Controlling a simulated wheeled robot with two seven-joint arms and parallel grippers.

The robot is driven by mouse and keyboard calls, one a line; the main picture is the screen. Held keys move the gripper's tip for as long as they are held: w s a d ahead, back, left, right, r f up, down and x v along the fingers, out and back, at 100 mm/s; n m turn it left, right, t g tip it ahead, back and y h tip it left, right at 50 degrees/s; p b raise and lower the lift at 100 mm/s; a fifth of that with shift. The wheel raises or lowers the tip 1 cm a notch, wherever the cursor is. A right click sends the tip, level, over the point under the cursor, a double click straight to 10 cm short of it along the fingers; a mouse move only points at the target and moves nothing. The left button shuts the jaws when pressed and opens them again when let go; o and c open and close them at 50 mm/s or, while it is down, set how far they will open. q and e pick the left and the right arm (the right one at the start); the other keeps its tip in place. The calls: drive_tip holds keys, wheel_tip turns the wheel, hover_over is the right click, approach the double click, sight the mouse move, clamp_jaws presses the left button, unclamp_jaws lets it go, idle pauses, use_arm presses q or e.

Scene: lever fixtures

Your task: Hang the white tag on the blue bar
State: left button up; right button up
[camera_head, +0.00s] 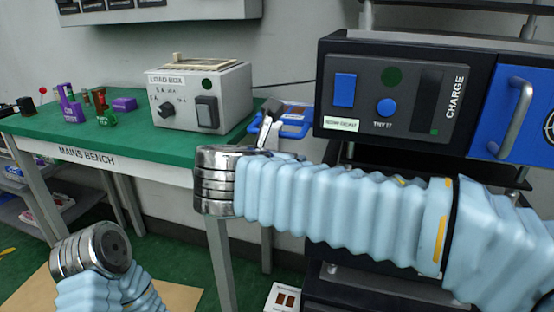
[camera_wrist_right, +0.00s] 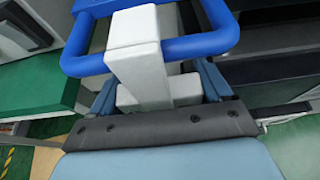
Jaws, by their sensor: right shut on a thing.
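The white tag (camera_wrist_right: 138,62) is held upright between the slate-blue fingers of my right gripper (camera_wrist_right: 160,90) in the right wrist view. The gripper is shut on the tag's wide lower part. The tag's narrow part crosses in front of the blue bar (camera_wrist_right: 205,47), a rounded loop. I cannot tell whether the tag is hooked over the bar or only in front of it. In the head view the blue bar (camera_head: 294,128) shows beside the load box, and the tag (camera_head: 268,124) shows above my right wrist, which hides the gripper. My left gripper is out of view.
The load box (camera_head: 205,98) stands on the green mains bench (camera_head: 60,133), with purple and dark fittings at its left end. The charge unit (camera_head: 400,95) with a blue handled panel is close on the right. My left arm is low at the left.

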drive_tip(key=o, duration=1)
drive_tip(key=shift+c, duration=0.2)
drive_tip(key=v, duration=1.3)
drive_tip(key=w+d+f+m+g+y, duration=0.1)
drive_tip(key=w+f+m+g, duration=0.15)
drive_tip(key=f, duration=1.05)
drive_tip(key=w+f+m+g+y, duration=0.1)
drive_tip(key=f+m+g, duration=0.25)
drive_tip(key=f, duration=0.95)
drive_tip(key=w+d+f+m+g+y, duration=0.15)
drive_tip(key=f+g, duration=0.25)
drive_tip(key=f, duration=0.8)
drive_tip(key=s+d+f+m+y, duration=0.1)
drive_tip(key=s+d+f+m, duration=0.2)
drive_tip(key=f+m, duration=0.5)
drive_tip(key=s+d+f+m+g+y, duration=0.1)
drive_tip(key=s+d+f+m, duration=0.3)
drive_tip(key=f+m, duration=0.4)
drive_tip(key=s+d+f+m+g+y, duration=0.1)
drive_tip(key=s+d+f+m+y, duration=0.2)
drive_tip(key=f+m, duration=0.5)
drive_tip(key=s+d+m, duration=0.1)
drive_tip(key=s+m, duration=0.1)
drive_tip(key=shift+d+f+m+p, duration=0.2)
drive_tip(key=shift+f+m+p, duration=0.15)
drive_tip(key=shift+f, duration=0.05)
